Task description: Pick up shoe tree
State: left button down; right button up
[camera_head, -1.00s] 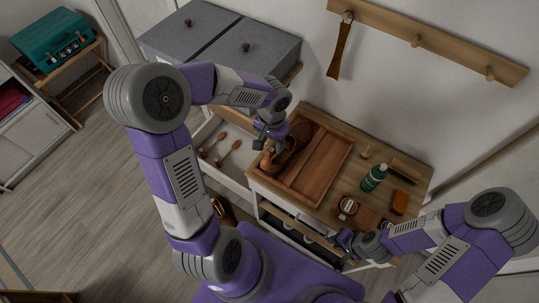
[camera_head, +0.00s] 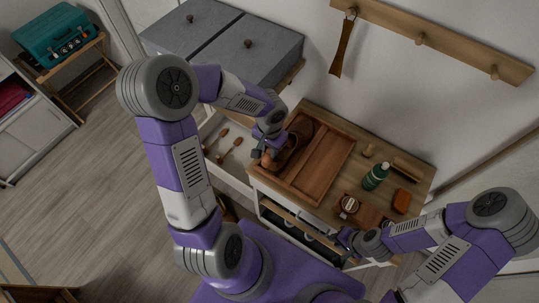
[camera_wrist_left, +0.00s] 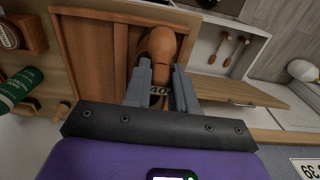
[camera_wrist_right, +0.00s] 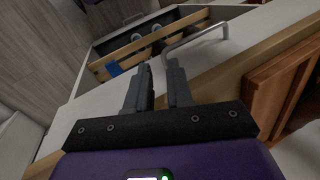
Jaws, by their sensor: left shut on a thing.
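The shoe tree (camera_head: 268,161) is an orange-brown, rounded wooden piece at the near left end of the wooden tray (camera_head: 328,168). My left gripper (camera_head: 263,153) is shut on the shoe tree; in the left wrist view the shoe tree (camera_wrist_left: 157,48) shows between the fingers, with a small "40" plate. I cannot tell whether it is clear of the tray. My right gripper (camera_head: 340,242) is open and empty at the cabinet's front; it also shows in the right wrist view (camera_wrist_right: 159,68).
An open drawer (camera_head: 233,172) on the left holds brushes. A metal handle (camera_wrist_right: 197,38) is close to my right gripper.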

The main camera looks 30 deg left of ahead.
pick_arm(q)
jog(key=shift+r, duration=0.1)
dwell(0.3)
jog(key=shift+s+a+r, duration=0.1)
jog(key=shift+s+r, duration=0.45)
jog(key=s+r+b, duration=0.1)
jog(key=s+r, duration=0.5)
jog(key=s, duration=0.6)
jog(key=shift+s+a+r, duration=0.35)
jog(key=shift+s+a, duration=0.05)
jog(key=shift+a, duration=0.05)
jog(key=c, duration=1.5)
grip_release()
grip_shut()
